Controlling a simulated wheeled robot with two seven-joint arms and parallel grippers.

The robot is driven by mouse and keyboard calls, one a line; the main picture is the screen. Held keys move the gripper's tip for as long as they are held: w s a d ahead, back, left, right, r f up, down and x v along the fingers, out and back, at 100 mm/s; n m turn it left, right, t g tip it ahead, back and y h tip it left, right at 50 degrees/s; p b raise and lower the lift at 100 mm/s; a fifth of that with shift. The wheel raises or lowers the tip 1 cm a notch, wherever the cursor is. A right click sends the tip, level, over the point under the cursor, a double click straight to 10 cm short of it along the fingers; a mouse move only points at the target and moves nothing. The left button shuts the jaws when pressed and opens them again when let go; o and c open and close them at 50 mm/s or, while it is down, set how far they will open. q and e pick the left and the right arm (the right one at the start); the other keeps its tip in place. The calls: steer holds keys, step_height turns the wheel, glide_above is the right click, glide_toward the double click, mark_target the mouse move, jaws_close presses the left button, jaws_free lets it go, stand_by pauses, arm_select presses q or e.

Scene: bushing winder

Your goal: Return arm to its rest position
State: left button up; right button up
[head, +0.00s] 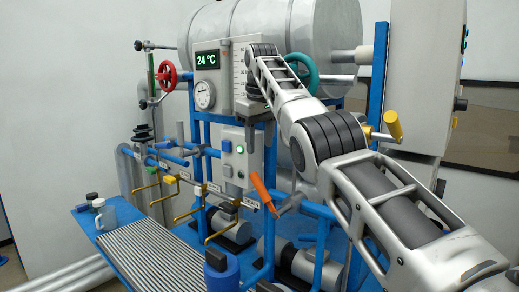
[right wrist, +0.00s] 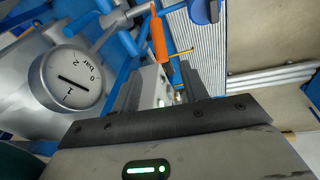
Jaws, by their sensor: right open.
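My right arm comes in from the right in the head view, reaching across the machine. My right gripper (head: 261,137) points down in front of the panel, above and beside the grey button box (head: 228,160). In the right wrist view its two dark fingers (right wrist: 160,90) stand apart, with the button box seen beyond the gap. I see nothing held between them. An orange lever handle (head: 263,193) is below the gripper and also shows in the right wrist view (right wrist: 158,36). My left arm and gripper are not in view.
A round gauge (right wrist: 72,79) is left of the fingers in the right wrist view. A red handwheel (head: 167,77) is at left.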

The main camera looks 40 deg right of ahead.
stand_by(0.6)
steer(key=w+a+f+n+t+h, duration=0.1)
steer(key=w+a+f+n+t, duration=0.1)
steer(key=w+a+f, duration=0.5)
steer(key=w+a+f+n+t+h, duration=0.1)
steer(key=w+a+f+t, duration=0.15)
steer(key=f, duration=0.85)
steer(key=s+a+f+n+t+y, duration=0.2)
steer(key=s+a+f+t+y, duration=0.1)
steer(key=a+f, duration=0.9)
steer(key=s+a+f+y, duration=0.1)
steer(key=s+a+f, duration=0.2)
steer(key=s+f, duration=0.45)
steer(key=s+a+f+y, duration=0.2)
steer(key=s+a+f, duration=0.3)
steer(key=s, duration=0.4)
steer(key=s+d+f+m, duration=0.1)
steer(key=s+f+m, duration=0.2)
steer(key=s, duration=1.6)
steer(key=shift+s+f+t, duration=0.15)
steer(key=shift+s+t, duration=0.1)
steer(key=shift+t, duration=0.2)
